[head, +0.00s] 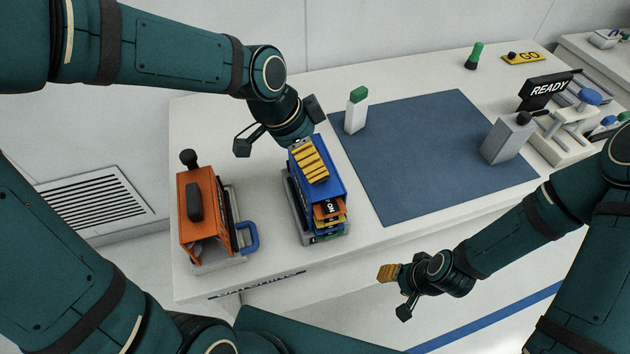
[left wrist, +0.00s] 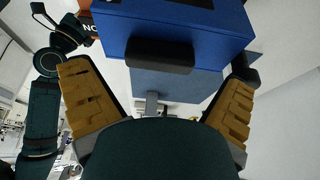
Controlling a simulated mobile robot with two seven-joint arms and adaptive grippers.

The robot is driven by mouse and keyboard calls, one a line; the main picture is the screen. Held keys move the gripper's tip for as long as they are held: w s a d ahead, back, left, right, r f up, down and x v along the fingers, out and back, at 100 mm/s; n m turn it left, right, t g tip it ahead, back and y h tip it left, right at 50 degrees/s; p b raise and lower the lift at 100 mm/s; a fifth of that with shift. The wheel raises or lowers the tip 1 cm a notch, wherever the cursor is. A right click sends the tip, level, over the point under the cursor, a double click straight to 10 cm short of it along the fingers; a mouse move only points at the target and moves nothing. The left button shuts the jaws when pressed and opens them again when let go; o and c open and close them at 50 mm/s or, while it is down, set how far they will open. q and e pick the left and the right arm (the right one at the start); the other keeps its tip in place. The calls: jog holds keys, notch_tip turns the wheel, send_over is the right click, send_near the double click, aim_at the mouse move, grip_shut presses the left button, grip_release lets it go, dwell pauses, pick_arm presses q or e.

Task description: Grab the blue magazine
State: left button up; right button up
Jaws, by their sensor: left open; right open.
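The blue magazine (head: 336,180) stands in a grey holder (head: 296,212) near the front of the bench. Orange, yellow and green layers show at its near end. In the left wrist view the blue magazine (left wrist: 205,38) fills the top, with a black handle (left wrist: 160,55) on its face. My left gripper (head: 311,162) is at the magazine, one yellow finger pad showing in front of it. In the left wrist view its two fingers stand wide apart, with the handle between them; I cannot tell whether they touch. My right gripper (head: 394,292) is open and empty in front of the bench.
An orange unit (head: 190,232) with a black grip and a blue handle (head: 249,240) stands left of the magazine. A blue mat (head: 430,150) lies to the right. A green-topped white block (head: 356,112) and a grey block (head: 507,138) stand on it or at its edges.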

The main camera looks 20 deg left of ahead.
pick_arm(q)
jog(key=x, duration=0.3)
jog(key=shift+d+f+b, duration=0.1)
jog(key=shift+f+b, duration=0.2)
jog(key=shift+b, duration=0.05)
jog(key=c, duration=1.1)
jog(key=shift+w+r, duration=0.1)
jog(key=shift+c, duration=0.2)
